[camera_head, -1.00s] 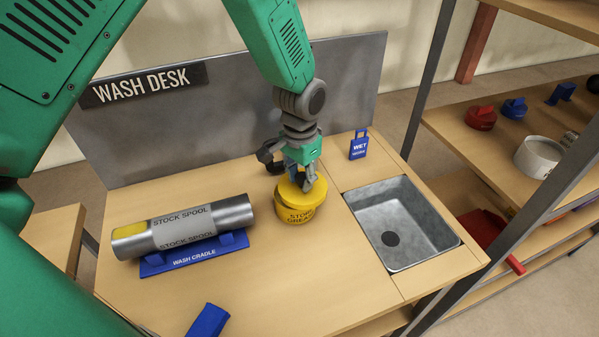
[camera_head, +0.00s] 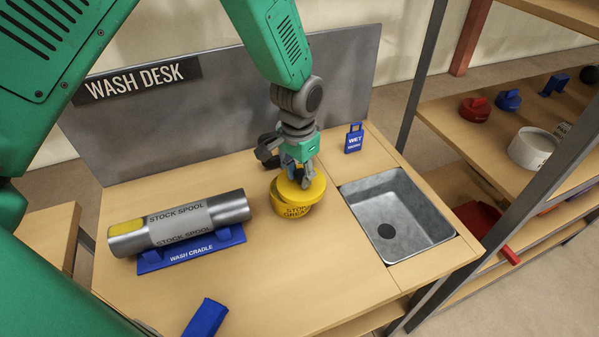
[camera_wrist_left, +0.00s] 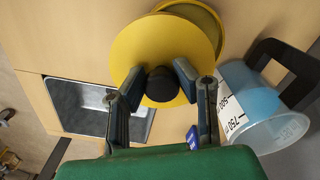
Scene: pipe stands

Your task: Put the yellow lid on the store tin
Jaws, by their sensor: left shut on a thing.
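The yellow lid (camera_head: 315,188) is a disc with a black knob, also seen in the left wrist view (camera_wrist_left: 152,45). My left gripper (camera_head: 301,180) is shut on the lid's knob, with its fingers either side of it in the left wrist view (camera_wrist_left: 158,85). The yellow store tin (camera_head: 292,210) stands upright on the desk under the lid. The lid sits off-centre over it; part of the tin's round top (camera_wrist_left: 200,15) shows past the lid's edge. I cannot tell whether lid and tin touch. My right gripper is not in view.
A clear jug with blue contents (camera_wrist_left: 255,105) and black handle stands close to the gripper. The stock spool (camera_head: 180,222) lies on the blue wash cradle (camera_head: 192,252) to the left. A sink (camera_head: 395,215) lies right, a blue WET tag (camera_head: 354,140) behind it.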

